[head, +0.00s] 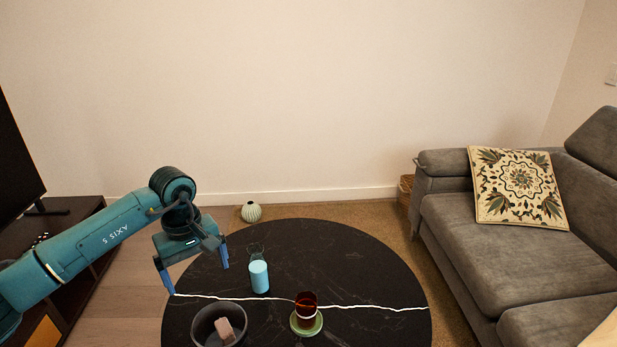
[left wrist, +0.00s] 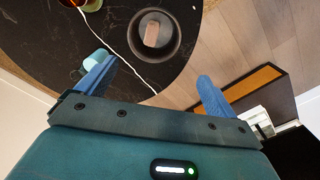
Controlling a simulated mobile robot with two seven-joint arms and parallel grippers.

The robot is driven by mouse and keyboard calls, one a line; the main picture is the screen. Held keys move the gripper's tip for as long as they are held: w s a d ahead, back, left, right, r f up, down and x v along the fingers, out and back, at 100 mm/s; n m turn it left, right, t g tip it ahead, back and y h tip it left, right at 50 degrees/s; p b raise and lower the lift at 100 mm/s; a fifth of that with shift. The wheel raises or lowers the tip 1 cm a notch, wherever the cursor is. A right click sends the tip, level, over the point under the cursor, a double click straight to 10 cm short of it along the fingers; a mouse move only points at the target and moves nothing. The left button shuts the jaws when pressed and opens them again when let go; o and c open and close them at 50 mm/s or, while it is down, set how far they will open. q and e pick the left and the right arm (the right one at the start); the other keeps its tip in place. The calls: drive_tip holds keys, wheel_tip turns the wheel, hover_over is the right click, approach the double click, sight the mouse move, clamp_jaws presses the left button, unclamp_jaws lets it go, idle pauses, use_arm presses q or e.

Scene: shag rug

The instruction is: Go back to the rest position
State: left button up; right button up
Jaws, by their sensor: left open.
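My left gripper (head: 197,278) is open and empty, above the left edge of the round black table (head: 350,262). It also shows in the left wrist view (left wrist: 155,88), its two blue fingers spread wide apart. The fingers touch nothing that I can make out. My left arm reaches in from the left of the head view. My right gripper is not in either view.
A grey sofa (head: 470,225) stands right; a dark cabinet (head: 75,220) left.

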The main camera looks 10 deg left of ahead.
use_arm(q)
drive_tip(key=s+d+f+n+g+h, duration=0.15)
drive_tip(key=s+d+h, duration=0.25)
drive_tip(key=d, duration=0.5)
drive_tip(key=s+d+f+n+h, duration=0.2)
drive_tip(key=s+d+h, duration=0.2)
drive_tip(key=d, duration=0.5)
drive_tip(key=s+d+r+n+t+h, duration=0.6)
drive_tip(key=d+r+n+h, duration=0.5)
drive_tip(key=n, duration=0.5)
drive_tip(key=w+a+f+n+t+y, duration=0.1)
drive_tip(key=a+n+t+y, duration=0.35)
drive_tip(key=n, duration=0.75)
drive_tip(key=w+a+f+n+t+y, duration=0.1)
drive_tip(key=a+n+t+y, duration=0.1)
drive_tip(key=n+t, duration=0.8)
drive_tip(key=s+a+f+n+g+y+p, duration=0.6)
drive_tip(key=n+p, duration=0.9)
drive_tip(key=n, duration=0.3)
drive_tip(key=s+a+g+y, duration=0.1)
drive_tip(key=g+y, duration=0.1)
drive_tip(key=y, duration=0.1)
drive_tip(key=shift+f+p, duration=0.15)
drive_tip(key=shift+p, duration=0.25)
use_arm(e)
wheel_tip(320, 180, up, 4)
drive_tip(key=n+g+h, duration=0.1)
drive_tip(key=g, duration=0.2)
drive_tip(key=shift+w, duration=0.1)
